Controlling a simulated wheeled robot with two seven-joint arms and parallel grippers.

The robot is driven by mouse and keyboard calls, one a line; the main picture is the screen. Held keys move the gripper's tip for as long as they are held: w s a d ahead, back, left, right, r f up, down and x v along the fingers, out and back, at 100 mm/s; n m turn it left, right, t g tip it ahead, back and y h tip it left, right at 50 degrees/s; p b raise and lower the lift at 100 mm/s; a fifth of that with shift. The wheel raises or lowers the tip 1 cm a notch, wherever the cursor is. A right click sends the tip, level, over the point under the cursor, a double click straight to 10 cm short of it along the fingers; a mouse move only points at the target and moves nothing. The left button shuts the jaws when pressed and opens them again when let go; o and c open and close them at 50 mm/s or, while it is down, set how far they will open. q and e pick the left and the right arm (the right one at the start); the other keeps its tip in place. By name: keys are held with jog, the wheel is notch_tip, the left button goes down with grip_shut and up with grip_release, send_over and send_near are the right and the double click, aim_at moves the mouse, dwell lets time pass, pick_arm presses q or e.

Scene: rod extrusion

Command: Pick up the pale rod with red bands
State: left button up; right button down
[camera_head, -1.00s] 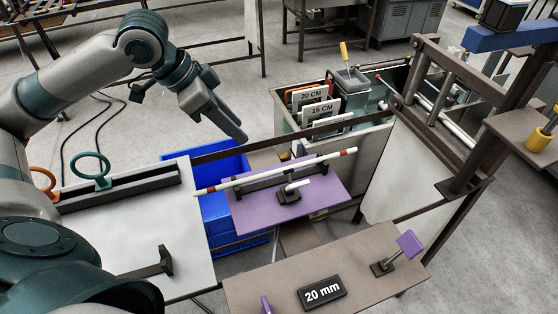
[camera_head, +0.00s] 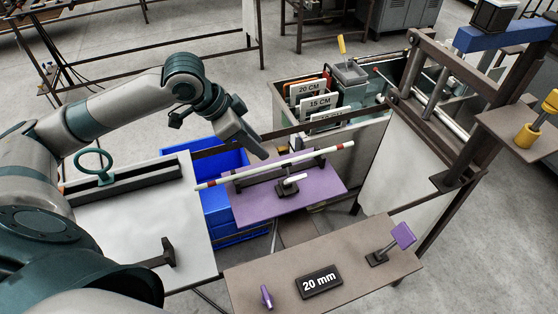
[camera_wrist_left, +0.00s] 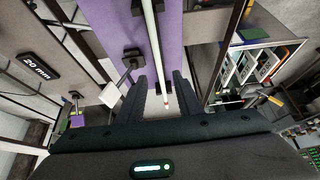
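The pale rod with red bands (camera_head: 290,162) lies slantwise over the purple board (camera_head: 325,193), held up on dark supports. Its red bands show near both ends. In the left wrist view the rod (camera_wrist_left: 152,40) runs away from between the two dark fingers of the gripper (camera_wrist_left: 163,80), which are apart with nothing clasped. One red-banded end shows between them. Whether a finger touches the rod cannot be told. My right gripper is not in view.
Blue bins (camera_head: 216,211) stand left of the purple board. A crate (camera_head: 276,100) with number cards is behind. A dark frame (camera_head: 470,150) rises at right. A brown table with a "20 mm" sign (camera_head: 320,283) is in front. A white-topped table (camera_head: 130,220) is at left.

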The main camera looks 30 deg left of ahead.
aim_at(272, 165)
pick_arm(q)
jog(key=shift+x, duration=1.45)
jog(key=shift+p, duration=0.3)
jog(key=shift+w+d+f+p, duration=0.2)
jog(key=shift+d+f+p, duration=0.15)
jog(key=shift+f+p, duration=0.15)
jog(key=p+x, duration=0.1)
jog(key=x, duration=0.2)
jog(key=shift+w+d+f, duration=0.15)
jog(key=shift+w+f, duration=0.05)
jog(key=shift+f, duration=0.2)
grip_shut()
